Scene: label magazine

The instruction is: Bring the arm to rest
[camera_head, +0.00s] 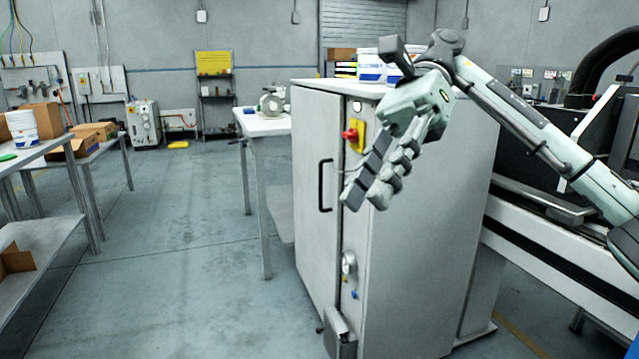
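My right arm comes in from the right edge and reaches over to the front of a tall light-grey cabinet. My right gripper (364,203) hangs pointing down and to the left in front of the cabinet (425,235). Its fingers lie close side by side from this angle, and I cannot tell whether they are parted. No object shows in them. My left gripper is not in view.
The cabinet has a black handle (325,185), a red knob (350,134) on a yellow plate, and white tubs (371,68) on top. A machine stands at right. A table (262,125) stands behind the cabinet. Benches with boxes (95,130) stand left. Open floor (170,240) lies between.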

